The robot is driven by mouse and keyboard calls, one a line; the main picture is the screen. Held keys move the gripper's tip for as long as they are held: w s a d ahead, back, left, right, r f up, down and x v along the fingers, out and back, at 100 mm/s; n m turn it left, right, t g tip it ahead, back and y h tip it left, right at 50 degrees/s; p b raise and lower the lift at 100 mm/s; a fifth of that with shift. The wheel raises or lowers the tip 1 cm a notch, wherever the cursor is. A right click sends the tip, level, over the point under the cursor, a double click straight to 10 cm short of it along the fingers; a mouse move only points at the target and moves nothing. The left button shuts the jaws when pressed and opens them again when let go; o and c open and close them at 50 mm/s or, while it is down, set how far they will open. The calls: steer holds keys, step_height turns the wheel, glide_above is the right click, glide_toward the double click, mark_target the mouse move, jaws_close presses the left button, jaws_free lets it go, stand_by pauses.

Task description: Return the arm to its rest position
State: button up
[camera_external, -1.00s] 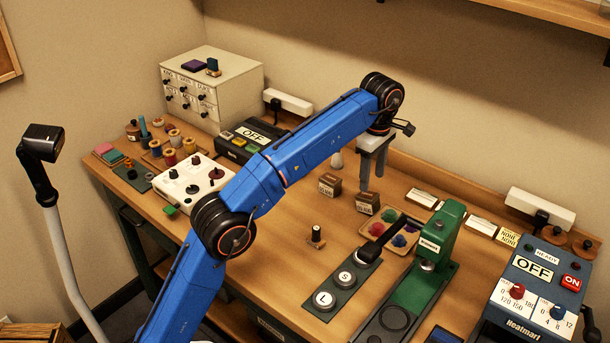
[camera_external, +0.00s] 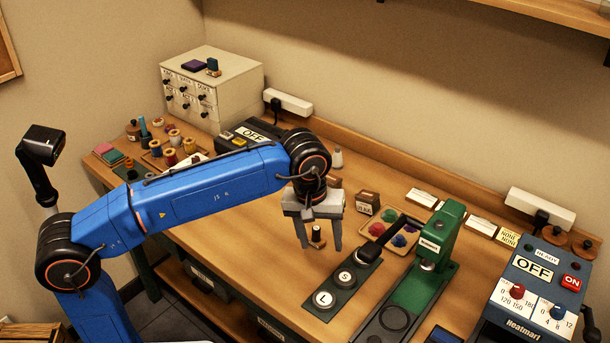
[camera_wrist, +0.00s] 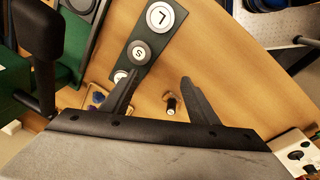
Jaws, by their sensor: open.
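My blue arm reaches in from the lower left in the external view, with its elbow bent at the left. My gripper (camera_external: 320,243) hangs over the middle of the wooden table (camera_external: 240,240), fingers pointing down. Its two fingers are apart with nothing held between them. In the wrist view my gripper (camera_wrist: 155,85) also shows open and empty. A small black-handled stamp (camera_wrist: 171,104) on a wooden base stands on the table beyond the gap between the fingers. In the external view the same stamp (camera_external: 317,233) is partly hidden behind the gripper.
A green press (camera_external: 438,240) with a black lever stands right of my gripper. A green plate with round L and S pieces (camera_external: 340,285) lies in front of it. A heat unit (camera_external: 535,285) marked OFF is far right. A drawer cabinet (camera_external: 210,88) stands at the back left.

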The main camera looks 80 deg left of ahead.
steer(key=s+d+f+m+t, duration=0.1)
steer(key=s+d+f+m, duration=0.35)
steer(key=s, duration=0.35)
steer(key=s+d+f+m, duration=0.3)
steer(key=s+d+f, duration=0.25)
steer(key=s, duration=0.25)
steer(key=s+d+f+m+t, duration=0.1)
steer(key=s+d+f+m, duration=0.1)
steer(key=s+f, duration=0.4)
steer(key=s+d+f+m+t, duration=0.1)
steer(key=s+f+m, duration=0.3)
steer(key=f, duration=0.6)
steer(key=shift+s+d+m, duration=0.35)
steer(key=shift+s+d, duration=0.2)
steer(key=shift+s, duration=0.6)
steer(key=shift+o, duration=0.5)
